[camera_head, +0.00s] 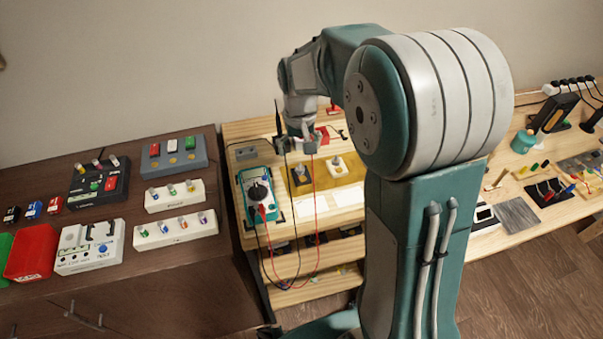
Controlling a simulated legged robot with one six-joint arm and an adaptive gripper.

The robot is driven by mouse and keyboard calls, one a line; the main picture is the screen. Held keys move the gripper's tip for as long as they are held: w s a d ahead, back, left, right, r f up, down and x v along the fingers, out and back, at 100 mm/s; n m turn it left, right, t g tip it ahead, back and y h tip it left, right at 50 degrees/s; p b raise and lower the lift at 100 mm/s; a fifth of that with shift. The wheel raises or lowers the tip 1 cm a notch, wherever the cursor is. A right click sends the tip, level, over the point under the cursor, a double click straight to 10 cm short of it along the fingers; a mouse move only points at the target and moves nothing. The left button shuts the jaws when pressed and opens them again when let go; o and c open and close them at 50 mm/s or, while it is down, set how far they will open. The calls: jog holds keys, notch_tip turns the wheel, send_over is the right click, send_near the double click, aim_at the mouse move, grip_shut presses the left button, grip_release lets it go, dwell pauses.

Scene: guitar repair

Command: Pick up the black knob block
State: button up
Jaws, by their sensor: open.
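A small dark block with a pale knob on top (301,177), which looks like the black knob block, stands on the light wooden bench left of my arm. A similar block with a white knob (337,168) stands just right of it, on a yellowish surface. My gripper (300,147) points down above and slightly behind the dark block in the picture. It is open, and I see nothing held in it. It appears apart from the block, but the exact height gap is hard to judge.
A teal multimeter (258,194) with black and red leads stands left of the blocks; the leads run up near my gripper. A red object (322,135) lies behind. A dark cabinet (215,262) on the left holds several switch blocks. My arm hides the bench's middle.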

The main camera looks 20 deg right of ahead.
aim_at(300, 171)
jog(key=f, duration=0.4)
jog(key=shift+a, duration=0.2)
jog(key=f, duration=0.5)
jog(key=shift+w+d, duration=0.1)
jog(key=shift+d, duration=0.3)
jog(key=shift+a+r, duration=0.1)
jog(key=c, duration=1.2)
